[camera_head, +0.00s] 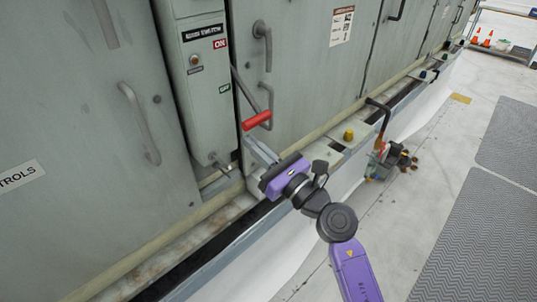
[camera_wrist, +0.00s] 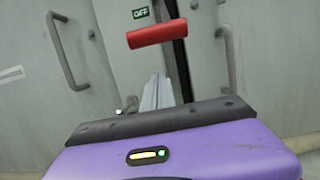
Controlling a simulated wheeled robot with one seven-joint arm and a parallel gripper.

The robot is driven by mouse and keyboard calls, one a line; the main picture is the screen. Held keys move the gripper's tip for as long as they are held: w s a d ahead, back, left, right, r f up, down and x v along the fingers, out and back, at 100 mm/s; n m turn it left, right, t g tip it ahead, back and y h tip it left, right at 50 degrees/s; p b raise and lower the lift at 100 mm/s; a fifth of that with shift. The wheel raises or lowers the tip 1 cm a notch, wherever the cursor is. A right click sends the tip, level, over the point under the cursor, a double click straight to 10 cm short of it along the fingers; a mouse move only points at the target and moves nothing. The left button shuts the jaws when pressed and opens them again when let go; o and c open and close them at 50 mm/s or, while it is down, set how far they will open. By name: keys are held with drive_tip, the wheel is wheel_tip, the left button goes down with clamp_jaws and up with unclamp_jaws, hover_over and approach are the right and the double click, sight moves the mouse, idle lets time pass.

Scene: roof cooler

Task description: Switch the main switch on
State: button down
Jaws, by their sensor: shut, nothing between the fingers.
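The main switch box (camera_head: 205,90) is a grey-green panel with an ON label (camera_head: 219,44) above an OFF label (camera_head: 224,88). Its lever slopes down to a red grip (camera_head: 257,120), which hangs lower than the OFF label. In the wrist view the red grip (camera_wrist: 156,34) lies across the top middle, just below the OFF label (camera_wrist: 140,13). My gripper (camera_head: 249,141) is shut and empty, with its fingertips just below the red grip. In the wrist view my gripper (camera_wrist: 158,80) points toward the panel under the grip. I cannot tell whether they touch.
Cabinet door handles flank the switch: one at left (camera_head: 139,122) and one at right (camera_head: 262,45). A ledge with a yellow knob (camera_head: 348,135) and a black lever (camera_head: 381,115) runs along the cabinet base. The floor at right is open, with grey mats (camera_head: 480,225).

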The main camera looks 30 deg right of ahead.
drive_tip(key=r+p, duration=0.1)
drive_tip(key=s+r+p, duration=0.1)
drive_tip(key=r, duration=0.1)
drive_tip(key=shift+d+r, duration=0.15)
drive_tip(key=shift+r, duration=0.15)
drive_tip(key=shift+s+r, duration=0.1)
drive_tip(key=shift+s, duration=0.05)
